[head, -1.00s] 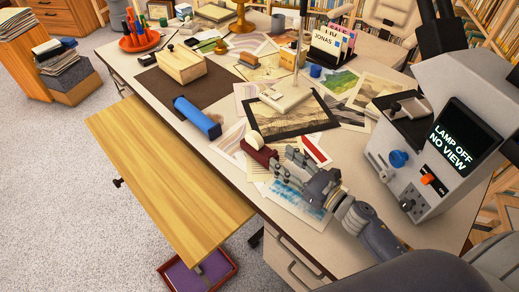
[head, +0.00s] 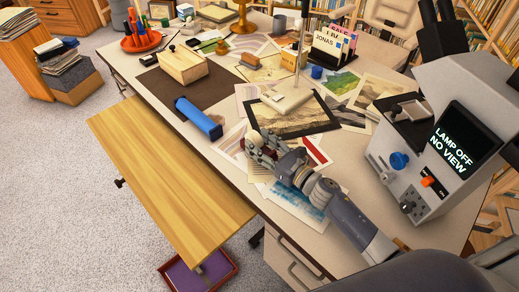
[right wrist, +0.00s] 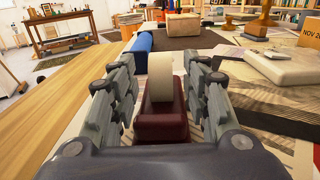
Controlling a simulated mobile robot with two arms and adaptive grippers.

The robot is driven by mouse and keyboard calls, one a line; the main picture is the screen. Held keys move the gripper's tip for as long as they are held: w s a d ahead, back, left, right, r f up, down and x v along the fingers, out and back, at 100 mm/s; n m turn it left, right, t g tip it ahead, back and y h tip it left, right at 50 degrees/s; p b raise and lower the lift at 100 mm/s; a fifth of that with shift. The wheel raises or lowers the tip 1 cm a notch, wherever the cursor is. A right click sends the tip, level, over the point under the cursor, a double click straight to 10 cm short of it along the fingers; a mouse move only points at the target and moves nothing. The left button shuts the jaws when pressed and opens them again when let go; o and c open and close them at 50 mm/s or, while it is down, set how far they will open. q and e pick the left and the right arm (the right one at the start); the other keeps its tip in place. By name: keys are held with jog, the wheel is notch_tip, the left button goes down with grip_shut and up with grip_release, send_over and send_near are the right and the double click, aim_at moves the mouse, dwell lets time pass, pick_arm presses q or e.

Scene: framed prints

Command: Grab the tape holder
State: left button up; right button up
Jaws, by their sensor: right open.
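The tape holder (right wrist: 162,124) is dark red with a pale tape roll (right wrist: 160,78) standing at its far end, on the desk. In the right wrist view it lies between the two fingers of my right gripper (right wrist: 158,98), lined up lengthwise with them. The gripper is open, with one finger on each side. I cannot tell whether either finger touches it. In the head view my right gripper (head: 260,148) is low over the desk's near side and hides most of the tape holder. My left gripper is not in view.
A blue cylinder (head: 198,119) lies left of the gripper. Framed and loose prints (head: 300,114) spread beyond it. A wooden box (head: 183,65) sits on a dark mat. A grey microscope (head: 420,160) stands at right. An open drawer-like wooden board (head: 165,180) juts out at left.

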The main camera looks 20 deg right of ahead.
jog(key=shift+w+a, duration=0.15)
jog(key=shift+w, duration=0.1)
jog(key=shift+c, duration=0.5)
grip_shut()
jog(key=shift+r, duration=0.15)
jog(key=shift+r, duration=0.1)
